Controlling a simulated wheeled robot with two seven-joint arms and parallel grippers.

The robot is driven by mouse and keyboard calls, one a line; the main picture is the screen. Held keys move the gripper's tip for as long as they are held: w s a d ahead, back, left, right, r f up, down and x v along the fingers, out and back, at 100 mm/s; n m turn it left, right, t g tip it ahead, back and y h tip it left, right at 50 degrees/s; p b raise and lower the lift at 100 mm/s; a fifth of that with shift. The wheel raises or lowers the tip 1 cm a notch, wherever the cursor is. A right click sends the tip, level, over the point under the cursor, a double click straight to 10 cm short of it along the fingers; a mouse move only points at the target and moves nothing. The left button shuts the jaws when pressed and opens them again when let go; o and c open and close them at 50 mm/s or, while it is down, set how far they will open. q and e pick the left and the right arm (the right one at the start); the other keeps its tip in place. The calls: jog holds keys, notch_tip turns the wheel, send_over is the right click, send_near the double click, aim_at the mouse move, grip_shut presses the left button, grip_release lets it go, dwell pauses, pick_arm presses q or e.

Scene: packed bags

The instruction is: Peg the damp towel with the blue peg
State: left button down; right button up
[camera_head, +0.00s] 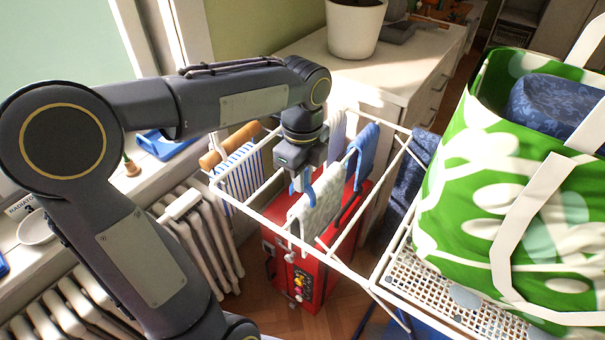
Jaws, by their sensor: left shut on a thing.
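My left gripper (302,181) reaches down over the white drying rack (340,267) from the left. It is shut on a small blue piece, seemingly the blue peg (309,177), mostly hidden by the fingers. Just below hangs a pale speckled towel (321,207) over a rack bar; the peg is at its upper edge, and I cannot tell whether it grips the cloth. A blue cloth (362,152), a pale cloth (337,136) and a blue-striped cloth (240,176) hang on other bars. Which towel is damp does not show. My right gripper is not in view.
A green-and-white bag (490,190) with dark blue cloth stands on a white perforated surface (440,291) at right. A red case (318,280) stands beneath the rack. A radiator (205,245) is at left, a white dresser (395,75) with a pot (354,28) behind.

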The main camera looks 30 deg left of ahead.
pick_arm(q)
jog(key=shift+f+b, duration=1.45)
jog(key=shift+f, duration=0.75)
dwell(0.5)
jog(key=c, duration=1.4)
grip_release()
notch_tip(320, 180, up, 8)
jog(key=shift+f+p, duration=0.1)
jog(key=shift+p, duration=0.4)
jog(key=s+d+f+n+t+h, duration=0.1)
jog(key=s+f+n+t, duration=0.1)
jog(key=s+n, duration=0.3)
jog(key=s+d+f+n+t+h+p, duration=0.1)
jog(key=s+d+f+n, duration=0.1)
jog(key=s+n, duration=0.3)
jog(key=s+d+f+n+t+h+p, duration=0.1)
jog(key=s+n, duration=0.4)
jog(key=n, duration=0.5)
jog(key=shift+s+d+f+n+t+h, duration=0.2)
jog(key=shift+f+n+t+h, duration=0.25)
jog(key=shift+t, duration=0.35)
